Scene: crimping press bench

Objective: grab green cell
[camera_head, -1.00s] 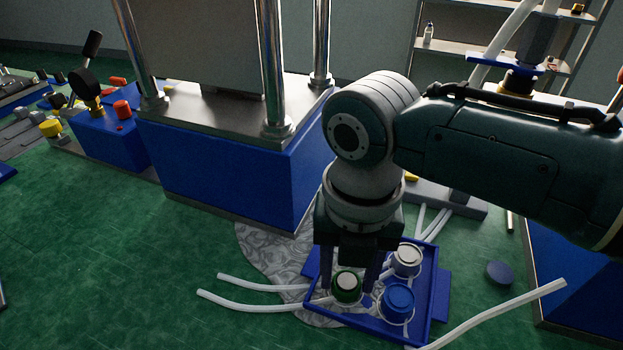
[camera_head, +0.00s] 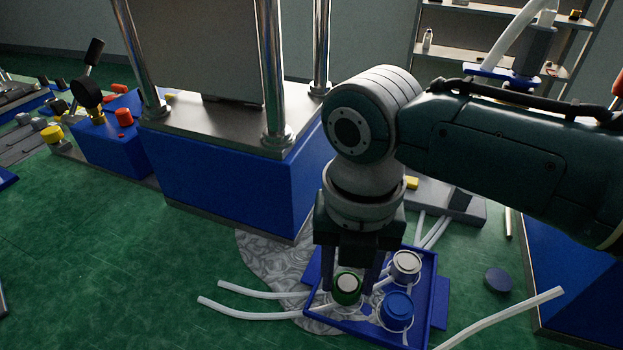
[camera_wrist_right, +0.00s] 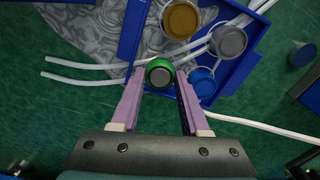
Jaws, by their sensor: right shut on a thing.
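The green cell (camera_head: 347,289) has a pale round top and sits upright at the left side of the blue tray (camera_head: 431,300). In the right wrist view the green cell (camera_wrist_right: 160,73) is between the two finger ends. My right gripper (camera_head: 350,285) comes from above and is shut on the green cell. It also shows in the right wrist view (camera_wrist_right: 161,82). I cannot tell whether the cell is lifted off the tray floor. My left gripper is not in view.
A blue cell (camera_head: 397,310) and a grey-white cell (camera_head: 406,265) stand close by in the tray. A yellowish cell (camera_wrist_right: 181,19) shows in the wrist view. White tubes (camera_head: 255,303) lie around the tray. The blue press base (camera_head: 235,185) stands behind, left.

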